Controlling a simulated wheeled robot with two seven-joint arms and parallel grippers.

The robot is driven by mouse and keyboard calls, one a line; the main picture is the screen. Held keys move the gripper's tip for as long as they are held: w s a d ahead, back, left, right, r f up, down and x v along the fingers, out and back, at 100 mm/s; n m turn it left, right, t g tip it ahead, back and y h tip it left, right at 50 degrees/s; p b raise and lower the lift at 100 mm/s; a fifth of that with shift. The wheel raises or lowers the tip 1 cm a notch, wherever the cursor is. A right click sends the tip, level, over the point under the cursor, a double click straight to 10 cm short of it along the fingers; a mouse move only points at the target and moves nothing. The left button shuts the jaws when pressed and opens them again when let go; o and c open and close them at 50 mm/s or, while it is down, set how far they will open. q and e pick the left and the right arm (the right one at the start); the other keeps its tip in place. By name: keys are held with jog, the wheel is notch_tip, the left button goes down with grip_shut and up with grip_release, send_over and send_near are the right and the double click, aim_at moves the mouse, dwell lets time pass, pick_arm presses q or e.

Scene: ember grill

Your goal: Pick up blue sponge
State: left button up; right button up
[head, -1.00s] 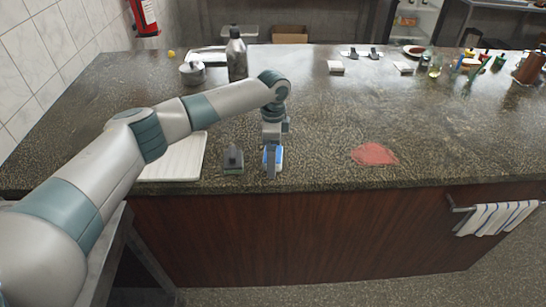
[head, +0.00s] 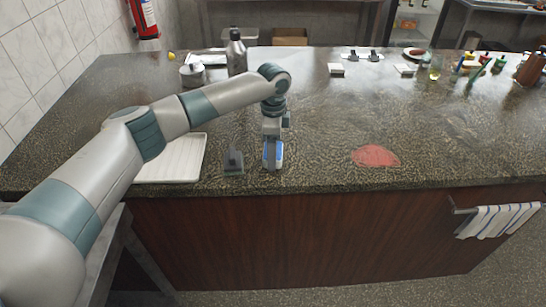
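The blue sponge (head: 279,154) is at the front edge of the dark stone counter, with a pale lower part. My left gripper (head: 272,160) points down right at the sponge, and its grey finger covers the sponge's middle. Blue shows on both sides of that finger. I cannot tell whether the fingers press on the sponge or whether the sponge touches the counter. My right gripper is not in view.
A dark block-shaped item with a handle (head: 233,160) stands close to the left of the sponge. A white tray (head: 178,160) lies farther left. A red patch (head: 376,156) lies to the right, with clear counter between. A dark bottle (head: 236,54) stands behind.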

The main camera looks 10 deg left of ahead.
pick_arm(q)
jog(key=shift+s+d+r+b, duration=0.1)
jog(key=shift+d+r+b, duration=0.2)
jog(key=shift+r, duration=0.3)
jog(key=shift+d+r+b, duration=0.15)
jog(key=shift+r+b, duration=0.15)
jog(key=shift+r, duration=0.25)
jog(key=s+d+r+b, duration=0.3)
jog(key=d+r, duration=0.3)
jog(key=d, duration=0.4)
jog(key=shift+s+r, duration=0.2)
jog(key=shift+r, duration=0.2)
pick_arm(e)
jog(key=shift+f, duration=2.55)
pick_arm(q)
jog(key=shift+d, duration=0.1)
